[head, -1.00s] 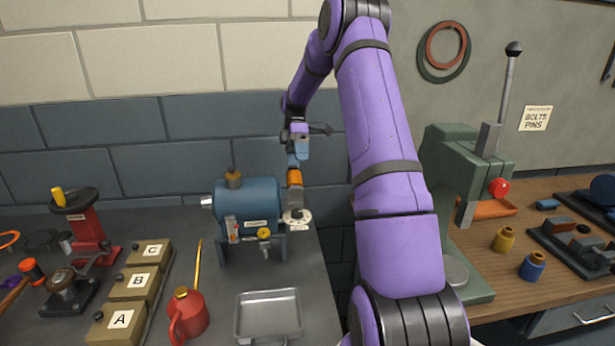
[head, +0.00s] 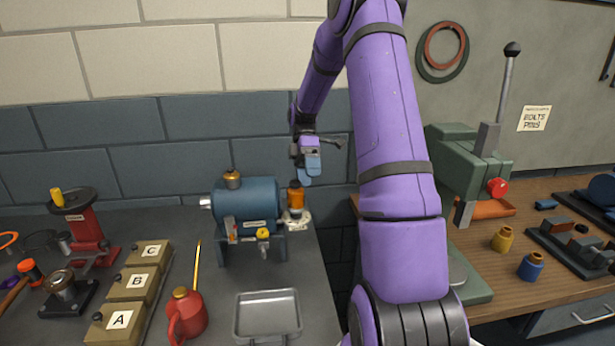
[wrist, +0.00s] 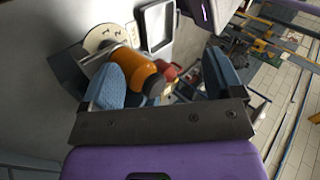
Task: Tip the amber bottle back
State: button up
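The amber bottle (head: 296,197) has a dark cap and stands about upright at the right end of the blue casing (head: 248,200), over a pale disc (head: 297,219). In the wrist view the amber bottle (wrist: 138,70) has its dark cap towards my gripper, and the disc (wrist: 104,40) behind it carries markings. My gripper (head: 306,176) is above and slightly right of the bottle, with its blue finger pads spread. In the wrist view my gripper (wrist: 170,80) is open; the bottle lies nearer the left pad, and whether it touches is unclear.
A grey metal tray (head: 268,338) and a red oil can (head: 187,316) stand in front of the casing. Lettered boxes (head: 134,282) and a red stand (head: 86,228) are at left. A green press (head: 457,170) stands on the right bench, beyond a gap.

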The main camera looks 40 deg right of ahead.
jog(key=shift+a+r, duration=0.2)
jog(key=shift+r, duration=0.25)
jog(key=shift+c, duration=0.7)
notch_tip(320, 180, up, 12)
jog(key=shift+f, duration=0.25)
jog(key=shift+s, duration=0.15)
dwell(0.8)
